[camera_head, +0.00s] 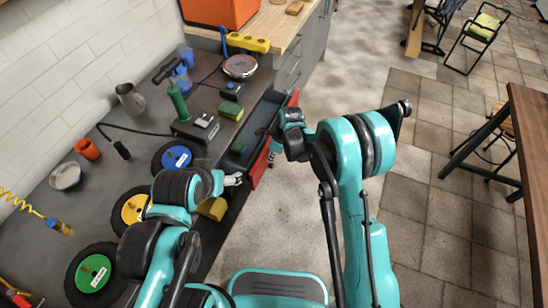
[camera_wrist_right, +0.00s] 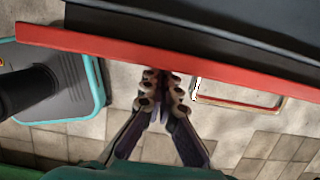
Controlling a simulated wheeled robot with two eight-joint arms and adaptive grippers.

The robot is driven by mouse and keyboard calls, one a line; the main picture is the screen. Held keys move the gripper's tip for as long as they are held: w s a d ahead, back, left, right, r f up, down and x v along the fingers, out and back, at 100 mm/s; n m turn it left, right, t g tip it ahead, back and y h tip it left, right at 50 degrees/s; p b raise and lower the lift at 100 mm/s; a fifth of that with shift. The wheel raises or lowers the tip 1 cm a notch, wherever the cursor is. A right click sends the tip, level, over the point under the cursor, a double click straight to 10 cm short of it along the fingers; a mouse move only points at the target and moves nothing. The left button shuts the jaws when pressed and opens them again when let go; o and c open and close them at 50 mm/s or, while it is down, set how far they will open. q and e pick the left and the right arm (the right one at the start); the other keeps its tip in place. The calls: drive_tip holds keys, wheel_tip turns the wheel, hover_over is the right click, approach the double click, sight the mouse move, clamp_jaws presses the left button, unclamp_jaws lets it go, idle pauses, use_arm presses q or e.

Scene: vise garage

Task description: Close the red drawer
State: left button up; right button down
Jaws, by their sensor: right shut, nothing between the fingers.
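The red drawer's front (camera_head: 259,167) stands out from the dark workbench, so the drawer is open, with its dark inside partly visible. In the right wrist view the red front (camera_wrist_right: 100,50) crosses as a slanting strip. My right gripper (camera_wrist_right: 164,76) is shut and empty, its fingertips at the front's outer edge; I cannot tell whether they touch. In the head view the right gripper (camera_head: 272,157) is small beside the front, and my right wrist hides the front's middle. My left gripper (camera_head: 234,180) is over the bench edge near a yellow block; its opening is unclear.
The dark workbench (camera_head: 108,172) holds coloured discs, a green-handled tool (camera_head: 178,102), a jug (camera_head: 130,100) and an orange cup (camera_head: 87,149). A wooden table (camera_head: 530,150) stands at the right.

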sight(241, 150)
drive_tip(key=w+a, duration=0.1)
drive_tip(key=a, duration=0.2)
drive_tip(key=w+a, duration=0.1)
drive_tip(key=a, duration=0.3)
drive_tip(key=w+a, duration=0.1)
drive_tip(key=a, duration=0.3)
drive_tip(key=shift+w+a, duration=0.25)
drive_tip(key=shift+w, duration=0.1)
drive_tip(key=shift+w+a, duration=0.1)
drive_tip(key=shift+a, duration=0.2)
